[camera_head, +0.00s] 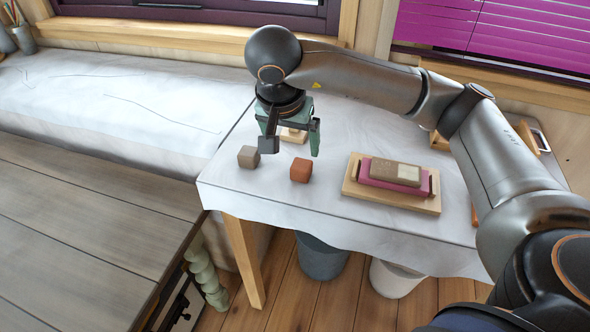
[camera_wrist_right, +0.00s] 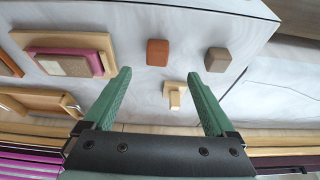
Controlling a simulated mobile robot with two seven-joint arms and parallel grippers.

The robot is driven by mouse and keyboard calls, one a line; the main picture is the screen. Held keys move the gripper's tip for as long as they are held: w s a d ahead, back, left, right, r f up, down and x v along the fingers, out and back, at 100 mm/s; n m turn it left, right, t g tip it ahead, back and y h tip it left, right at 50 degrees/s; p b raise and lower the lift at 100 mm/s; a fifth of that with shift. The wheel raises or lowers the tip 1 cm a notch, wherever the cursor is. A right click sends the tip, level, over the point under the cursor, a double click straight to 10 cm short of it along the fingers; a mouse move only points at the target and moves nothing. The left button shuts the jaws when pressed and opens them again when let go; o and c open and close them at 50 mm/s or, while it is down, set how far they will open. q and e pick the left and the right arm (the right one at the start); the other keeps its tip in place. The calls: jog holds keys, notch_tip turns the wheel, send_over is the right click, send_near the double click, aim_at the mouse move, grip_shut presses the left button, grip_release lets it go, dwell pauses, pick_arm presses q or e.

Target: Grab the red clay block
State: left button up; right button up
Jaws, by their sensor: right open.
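The red clay block (camera_head: 301,170) is a small rust-red cube on the white-covered table (camera_head: 330,204). It also shows in the right wrist view (camera_wrist_right: 158,52), at the top centre, beyond the fingertips. My right gripper (camera_head: 291,146) hangs above the table with its fingers apart, behind and a little left of the block in the head view. In the wrist view the green fingers (camera_wrist_right: 165,78) are open with nothing held between them. My left gripper is in neither view.
A brown block (camera_head: 248,157) sits left of the red one. A pale wooden piece (camera_wrist_right: 174,94) lies under my right gripper. A wooden tray (camera_head: 390,200) with a pink slab and a smaller block stands to the right. The table's front edge is close to the blocks.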

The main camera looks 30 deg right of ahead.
aim_at(302, 169)
jog(key=x, duration=0.4)
jog(key=p+x, duration=0.1)
jog(key=x, duration=0.3)
jog(key=d+x, duration=0.1)
jog(key=x, duration=0.3)
jog(key=shift+w, duration=0.15)
jog(key=shift+c, duration=0.2)
jog(key=shift+r, duration=0.1)
grip_shut()
